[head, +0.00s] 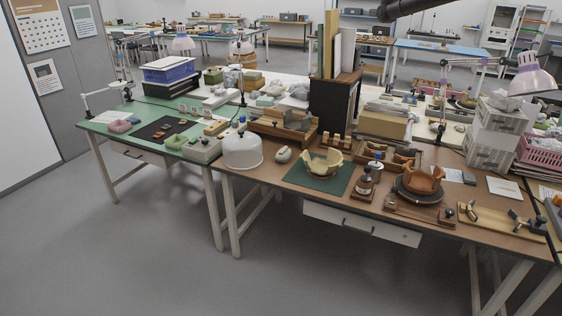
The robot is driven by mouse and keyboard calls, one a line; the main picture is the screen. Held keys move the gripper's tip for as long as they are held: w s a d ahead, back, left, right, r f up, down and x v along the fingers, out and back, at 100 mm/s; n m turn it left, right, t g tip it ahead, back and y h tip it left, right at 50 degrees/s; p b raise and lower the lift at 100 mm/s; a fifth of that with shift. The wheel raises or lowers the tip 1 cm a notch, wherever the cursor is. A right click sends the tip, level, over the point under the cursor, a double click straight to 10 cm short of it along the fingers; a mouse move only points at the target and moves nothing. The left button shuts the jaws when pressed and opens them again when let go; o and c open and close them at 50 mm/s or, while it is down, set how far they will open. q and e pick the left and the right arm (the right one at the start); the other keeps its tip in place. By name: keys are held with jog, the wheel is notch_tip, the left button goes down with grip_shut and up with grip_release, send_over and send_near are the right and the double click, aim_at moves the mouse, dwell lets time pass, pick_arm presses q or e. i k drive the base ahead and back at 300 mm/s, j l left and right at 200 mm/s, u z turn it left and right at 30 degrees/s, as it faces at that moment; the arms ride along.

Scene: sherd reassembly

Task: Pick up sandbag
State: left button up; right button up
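I cannot tell for sure which object is the sandbag. A small rounded grey object (283,154) lies on the brown table, between the white dome and the green mat; it may be a small bag. On the green table, a pink pad-like object (120,126) lies at the left and a pale green one (176,142) lies near the right end; these may also be bags. Each rests on its table, apart from any gripper. Neither of my grippers shows in this view.
A white dome (242,150) stands on the brown table (260,178). A pale broken bowl (325,163) sits on a green mat (306,178). An orange-brown vessel (425,179) stands farther right. The grey floor (180,250) in front is clear.

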aim_at(283, 156)
jog(key=i+l, duration=0.15)
jog(key=i, duration=0.5)
jog(key=i+l+z, duration=0.1)
jog(key=i, duration=0.55)
jog(key=i+l, duration=0.2)
jog(key=i, duration=0.5)
jog(key=k+l+z, duration=0.05)
